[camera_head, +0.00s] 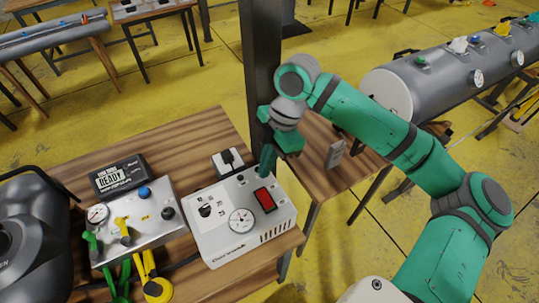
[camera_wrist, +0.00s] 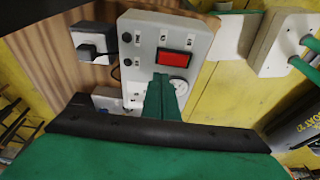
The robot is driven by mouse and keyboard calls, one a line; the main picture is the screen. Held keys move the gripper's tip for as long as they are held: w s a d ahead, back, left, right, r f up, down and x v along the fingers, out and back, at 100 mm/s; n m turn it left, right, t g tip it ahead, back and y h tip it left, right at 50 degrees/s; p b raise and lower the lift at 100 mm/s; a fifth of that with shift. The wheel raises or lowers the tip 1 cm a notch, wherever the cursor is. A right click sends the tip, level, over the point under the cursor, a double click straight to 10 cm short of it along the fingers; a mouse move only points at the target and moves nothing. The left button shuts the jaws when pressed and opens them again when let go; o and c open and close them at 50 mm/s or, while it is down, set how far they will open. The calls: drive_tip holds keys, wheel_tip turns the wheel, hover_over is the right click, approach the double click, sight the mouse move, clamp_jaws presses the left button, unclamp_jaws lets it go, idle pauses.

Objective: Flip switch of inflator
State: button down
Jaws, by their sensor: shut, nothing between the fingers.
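The inflator is a light grey box (camera_head: 232,231) on the wooden table, with a round gauge (camera_head: 242,221), a black knob and a red rectangular switch (camera_head: 265,199). In the wrist view the inflator (camera_wrist: 143,66) shows its red switch (camera_wrist: 175,65) just beyond the fingertips. My gripper (camera_head: 266,162) is shut and empty, pointing down above the back of the inflator near the red switch. Its green fingers (camera_wrist: 161,90) partly cover the gauge in the wrist view. I cannot tell whether the fingertips touch the box. Which way the switch is tipped is too small to tell.
Left of the inflator stands a grey valve panel (camera_head: 143,224) with yellow and green hoses. Behind it is a black display (camera_head: 118,177) reading READY. A socket with a black plug (camera_head: 228,161) lies behind the inflator. A dark post (camera_head: 262,60) rises close behind my gripper.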

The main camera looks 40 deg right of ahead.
hover_over(261, 195)
drive_tip(key=d, duration=0.2)
drive_tip(key=x, duration=0.2)
drive_tip(key=d+x, duration=0.1)
drive_tip(key=x, duration=0.2)
drive_tip(key=shift+w+f, duration=0.25)
drive_tip(key=shift+f, duration=1)
drive_tip(key=shift+w+f, duration=0.15)
drive_tip(key=shift+f, duration=0.05)
drive_tip(key=shift+s+a+r, duration=0.1)
drive_tip(key=shift+s+r, duration=0.3)
drive_tip(key=shift+s, duration=0.35)
